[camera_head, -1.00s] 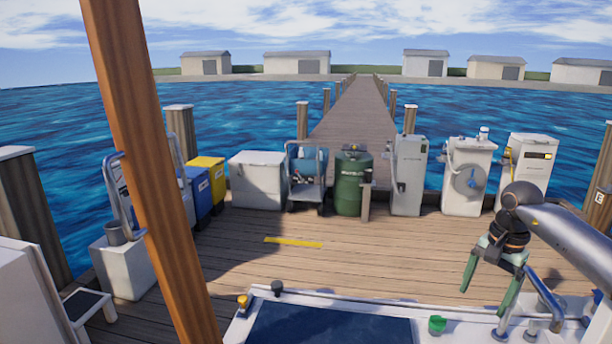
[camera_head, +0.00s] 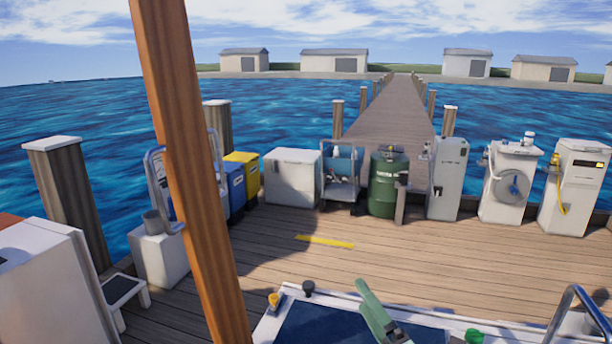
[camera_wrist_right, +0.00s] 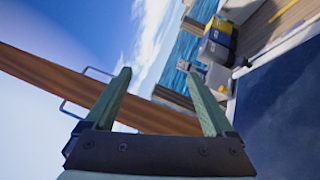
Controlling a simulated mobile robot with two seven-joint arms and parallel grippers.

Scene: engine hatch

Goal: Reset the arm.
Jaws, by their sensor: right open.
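My right gripper (camera_head: 378,318) shows low in the head view, with a green finger raised above the dark blue hatch panel (camera_head: 325,328). In the right wrist view its two green fingers (camera_wrist_right: 166,100) stand wide apart with nothing between them. The gripper is open and empty. Most of the right arm is out of the head view. My left gripper does not show in either view.
A wooden post (camera_head: 193,170) crosses the head view at the left. A metal rail (camera_head: 580,305) and a green cup (camera_head: 474,336) are at the lower right. White cabinets (camera_head: 292,178) and a green drum (camera_head: 388,183) line the dock.

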